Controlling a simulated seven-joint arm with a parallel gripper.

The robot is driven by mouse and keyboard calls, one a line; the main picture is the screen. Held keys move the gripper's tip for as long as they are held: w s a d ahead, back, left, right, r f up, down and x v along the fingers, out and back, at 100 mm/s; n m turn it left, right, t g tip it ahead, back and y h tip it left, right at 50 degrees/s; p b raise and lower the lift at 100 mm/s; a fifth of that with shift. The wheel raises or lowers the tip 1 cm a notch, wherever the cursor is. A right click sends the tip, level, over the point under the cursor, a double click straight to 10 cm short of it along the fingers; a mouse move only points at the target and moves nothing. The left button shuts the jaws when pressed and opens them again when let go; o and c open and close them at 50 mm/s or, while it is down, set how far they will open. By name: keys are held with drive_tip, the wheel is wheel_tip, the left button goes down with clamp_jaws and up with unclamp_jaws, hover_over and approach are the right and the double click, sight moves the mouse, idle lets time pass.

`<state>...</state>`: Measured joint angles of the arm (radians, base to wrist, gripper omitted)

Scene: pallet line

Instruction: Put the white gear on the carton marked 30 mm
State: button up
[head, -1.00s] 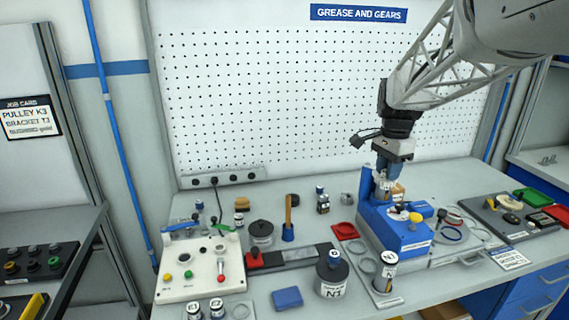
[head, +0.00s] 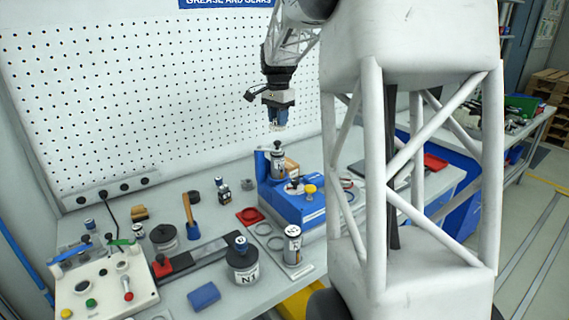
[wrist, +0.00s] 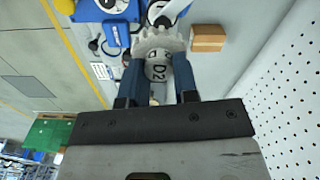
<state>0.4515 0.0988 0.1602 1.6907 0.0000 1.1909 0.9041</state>
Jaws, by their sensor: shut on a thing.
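My gripper (head: 278,126) is shut on the white gear (wrist: 158,42), whose toothed rim shows between the two blue fingers in the wrist view. In the head view it hangs a little above a canister (head: 278,163) in the blue machine.
The blue machine (head: 297,208) with a yellow knob stands below the gripper. A canister (head: 292,245), a jar marked N1 (head: 242,262) and a red tray (head: 250,215) are in front and left. The pegboard (head: 170,90) rises behind. My arm hides the bench's right part.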

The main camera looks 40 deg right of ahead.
drive_tip(key=w+d+f, duration=0.2)
drive_tip(key=w+d, duration=1.1)
drive_tip(key=w, duration=0.1)
hover_over(287, 162)
wheel_tip(287, 162, down, 12)
drive_tip(key=shift+n, duration=0.3)
drive_tip(key=shift+w+d+f, duration=0.1)
drive_tip(key=shift+f, duration=3)
drive_tip(key=shift+f, duration=1.85)
drive_tip(key=shift+f, duration=0.1)
